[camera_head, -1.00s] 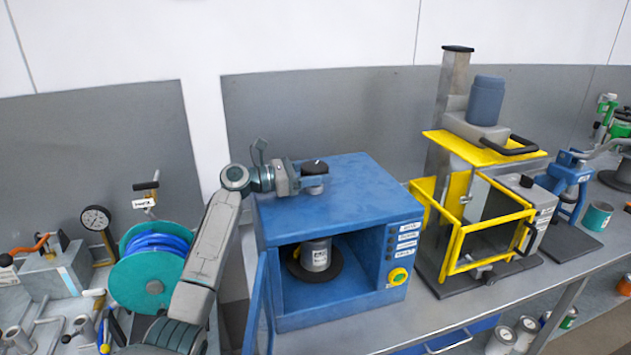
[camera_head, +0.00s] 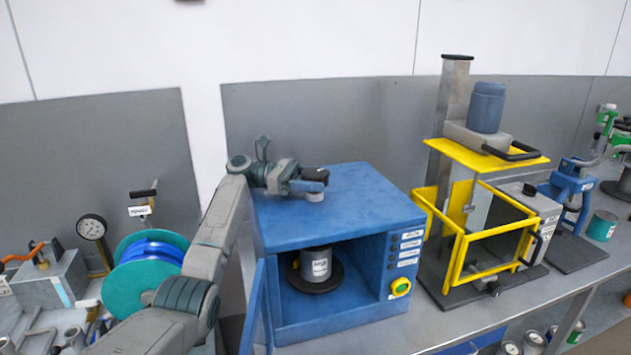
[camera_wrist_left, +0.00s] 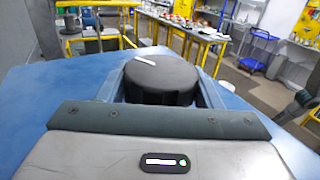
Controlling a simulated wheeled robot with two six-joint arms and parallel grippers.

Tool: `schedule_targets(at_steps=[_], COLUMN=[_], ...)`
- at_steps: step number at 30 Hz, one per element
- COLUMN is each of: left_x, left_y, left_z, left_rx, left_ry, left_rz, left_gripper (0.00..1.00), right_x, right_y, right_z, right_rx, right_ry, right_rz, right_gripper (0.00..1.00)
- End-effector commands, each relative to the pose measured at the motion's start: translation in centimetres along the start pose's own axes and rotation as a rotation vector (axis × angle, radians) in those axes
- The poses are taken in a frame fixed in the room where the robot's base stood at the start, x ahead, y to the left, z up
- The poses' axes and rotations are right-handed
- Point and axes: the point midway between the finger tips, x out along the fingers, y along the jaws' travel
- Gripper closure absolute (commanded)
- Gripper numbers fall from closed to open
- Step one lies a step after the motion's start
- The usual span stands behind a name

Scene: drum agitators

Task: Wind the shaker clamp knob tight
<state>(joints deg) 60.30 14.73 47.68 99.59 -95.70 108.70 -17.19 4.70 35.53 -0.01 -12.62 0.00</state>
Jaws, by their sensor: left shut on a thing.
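The blue shaker cabinet (camera_head: 350,220) stands on the bench with its front door open at the left. A dark clamp knob (camera_head: 318,173) sits on its top. In the left wrist view the round black knob (camera_wrist_left: 160,80) with a white mark on its top lies between my fingers. My left gripper (camera_head: 310,182) is shut on the knob from the side. A can with a white label (camera_head: 320,265) stands upright on a dark round plate inside the cabinet. My right gripper is not in view.
A yellow-framed machine (camera_head: 485,225) stands right of the cabinet. A teal reel with blue hose (camera_head: 150,275) and a dial gauge (camera_head: 92,229) are at the left. The panel has a yellow-rimmed green button (camera_head: 401,287). The cabinet's top is otherwise clear.

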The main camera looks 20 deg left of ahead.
Motion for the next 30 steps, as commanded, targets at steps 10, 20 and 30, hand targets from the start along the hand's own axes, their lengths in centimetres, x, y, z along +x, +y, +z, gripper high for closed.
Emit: schedule_targets(at_steps=[10,20,30], left_x=[0.0,0.0,-4.8], left_y=[0.0,0.0,0.1], left_z=[-0.1,-0.1,-0.6], left_rx=[-0.001,-0.001,0.0], left_ry=[0.002,0.001,0.002], left_rz=[0.001,0.001,0.005], left_gripper=[0.31,0.19,0.19], right_x=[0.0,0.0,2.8], right_y=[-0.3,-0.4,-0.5], right_z=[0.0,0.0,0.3], right_rx=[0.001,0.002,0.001], right_ry=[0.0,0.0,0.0], right_rz=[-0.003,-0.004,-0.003], right_gripper=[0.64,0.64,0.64])
